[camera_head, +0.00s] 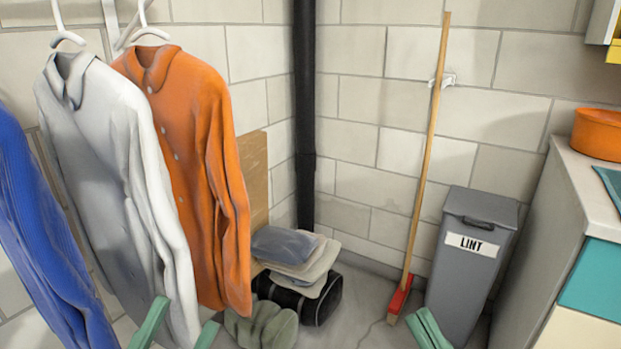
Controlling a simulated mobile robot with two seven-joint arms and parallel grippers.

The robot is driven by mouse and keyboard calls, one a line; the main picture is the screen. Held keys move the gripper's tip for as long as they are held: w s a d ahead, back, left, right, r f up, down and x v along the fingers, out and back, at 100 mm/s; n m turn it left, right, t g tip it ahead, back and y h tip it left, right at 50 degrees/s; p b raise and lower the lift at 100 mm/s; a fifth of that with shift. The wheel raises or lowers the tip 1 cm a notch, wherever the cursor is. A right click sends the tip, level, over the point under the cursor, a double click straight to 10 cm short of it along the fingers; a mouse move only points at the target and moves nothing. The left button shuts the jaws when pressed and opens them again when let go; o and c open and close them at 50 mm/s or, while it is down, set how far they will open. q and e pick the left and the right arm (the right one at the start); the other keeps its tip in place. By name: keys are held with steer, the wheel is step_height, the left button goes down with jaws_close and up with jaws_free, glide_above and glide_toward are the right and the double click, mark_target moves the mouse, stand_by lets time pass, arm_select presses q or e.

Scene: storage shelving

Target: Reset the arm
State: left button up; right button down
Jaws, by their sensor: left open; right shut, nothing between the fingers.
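My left gripper (186,311) shows at the bottom edge as two green fingers spread apart, open and with nothing held. It appears in front of the hem of a hanging light grey shirt (110,150); whether it touches the shirt I cannot tell. My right gripper (426,325) shows at the bottom right as green fingers closed together, empty. It appears just below the red broom head (399,299) and beside the lint bin (468,265). The rest of both arms is out of view.
An orange shirt (185,150) and a blue garment (35,230) hang at the left. A counter (585,180) with an orange bowl (598,134) stands right.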

arm_select(q)
steer(key=w+a+f+n+g+y+p, duration=0.35)
steer(key=w+f+n+y+p, duration=0.5)
steer(key=p, duration=0.75)
arm_select(e)
steer(key=w+d+f+m+g+h, duration=0.35)
steer(key=w+f+m+h, duration=0.35)
steer(key=m+h, duration=0.4)
arm_select(q)
steer(key=s+f+n+g+y+p, duration=0.2)
steer(key=s+f+g+y+p, duration=0.2)
steer(key=s+f+g+p, duration=0.5)
steer(key=s+p, duration=0.1)
steer(key=p, duration=0.3)
steer(key=shift+s+a+f, duration=0.25)
steer(key=shift+s+a, duration=0.1)
steer(key=shift+a, duration=0.05)
arm_select(e)
steer(key=s+d+f+m+g+h, duration=0.2)
steer(key=s+f+g+h, duration=0.1)
steer(key=s+f+g, duration=0.4)
step_height(320, 180, down, 4)
steer(key=shift+s+g+h, duration=0.35)
steer(key=shift+s+h, duration=0.05)
steer(key=shift+s, duration=0.65)
arm_select(q)
steer(key=shift+y, duration=0.25)
arm_select(e)
steer(key=shift+d, duration=0.1)
